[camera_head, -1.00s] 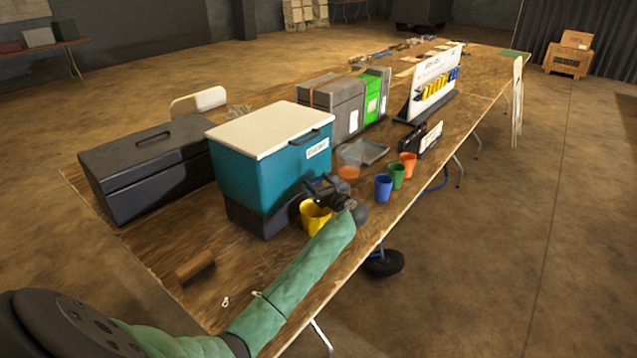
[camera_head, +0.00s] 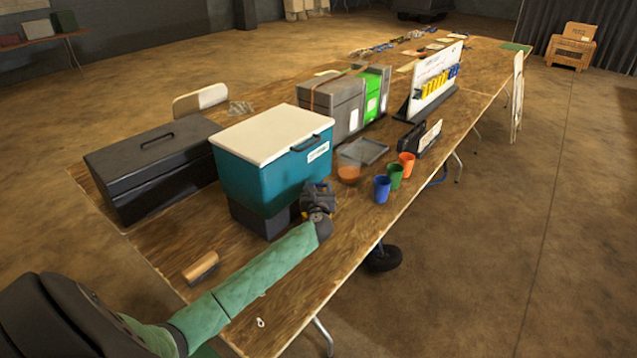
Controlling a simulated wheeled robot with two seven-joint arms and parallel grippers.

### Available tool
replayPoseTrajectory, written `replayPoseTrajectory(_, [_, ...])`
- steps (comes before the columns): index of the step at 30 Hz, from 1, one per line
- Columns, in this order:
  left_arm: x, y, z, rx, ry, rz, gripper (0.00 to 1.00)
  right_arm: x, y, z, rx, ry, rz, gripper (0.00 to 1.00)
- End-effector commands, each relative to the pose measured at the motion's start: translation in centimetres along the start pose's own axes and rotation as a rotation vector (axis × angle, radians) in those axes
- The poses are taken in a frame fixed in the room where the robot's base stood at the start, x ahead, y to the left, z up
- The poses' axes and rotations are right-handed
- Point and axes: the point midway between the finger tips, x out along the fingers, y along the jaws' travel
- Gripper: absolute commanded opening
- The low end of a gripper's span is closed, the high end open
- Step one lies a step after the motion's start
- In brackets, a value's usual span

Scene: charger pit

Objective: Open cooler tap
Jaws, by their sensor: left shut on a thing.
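The cooler (camera_head: 262,175) is a teal box with a cream lid. It stands on a dark base near the middle of the table. My left gripper (camera_head: 318,190) is at the cooler's right face, low and below the white label. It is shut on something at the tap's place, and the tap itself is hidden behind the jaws. A small bit of the yellow cup (camera_head: 302,213) shows beside the gripper; the rest is hidden. My right gripper is not in view.
Blue (camera_head: 381,189), green (camera_head: 395,176) and orange (camera_head: 407,163) cups stand right of the gripper near the table edge. A grey tray (camera_head: 365,151) lies behind them. A black toolbox (camera_head: 150,175) stands left of the cooler, and a brown brush-like block (camera_head: 200,268) lies in front.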

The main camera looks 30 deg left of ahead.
Motion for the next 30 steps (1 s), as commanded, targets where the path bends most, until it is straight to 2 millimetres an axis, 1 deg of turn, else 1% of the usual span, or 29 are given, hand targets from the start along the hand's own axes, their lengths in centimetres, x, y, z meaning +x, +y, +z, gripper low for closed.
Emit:
replayPoseTrajectory(1, [-0.1,0.3,0.3,0.005,-0.001,-0.041,0.34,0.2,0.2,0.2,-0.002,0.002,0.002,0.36])
replayPoseTrajectory(5, [-0.3,0.5,0.1,0.005,-0.002,-0.155,0.34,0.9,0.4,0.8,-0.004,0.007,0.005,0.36])
replayPoseTrajectory(9, [-0.5,0.6,0.0,0.005,-0.002,-0.267,0.34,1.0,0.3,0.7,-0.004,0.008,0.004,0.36])
replayPoseTrajectory(13, [-0.6,0.8,-0.1,0.004,-0.002,-0.354,0.34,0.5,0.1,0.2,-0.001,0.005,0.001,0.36])
replayPoseTrajectory(18, [-0.8,1.0,-0.1,0.004,-0.002,-0.441,0.34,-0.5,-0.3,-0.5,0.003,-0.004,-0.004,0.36])
replayPoseTrajectory(24, [-0.8,1.0,0.0,0.002,-0.002,-0.501,0.34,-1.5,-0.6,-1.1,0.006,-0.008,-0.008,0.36])
replayPoseTrajectory(30, [-0.9,1.1,0.0,-0.001,-0.001,-0.522,0.34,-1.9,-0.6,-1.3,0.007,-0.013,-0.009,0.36])
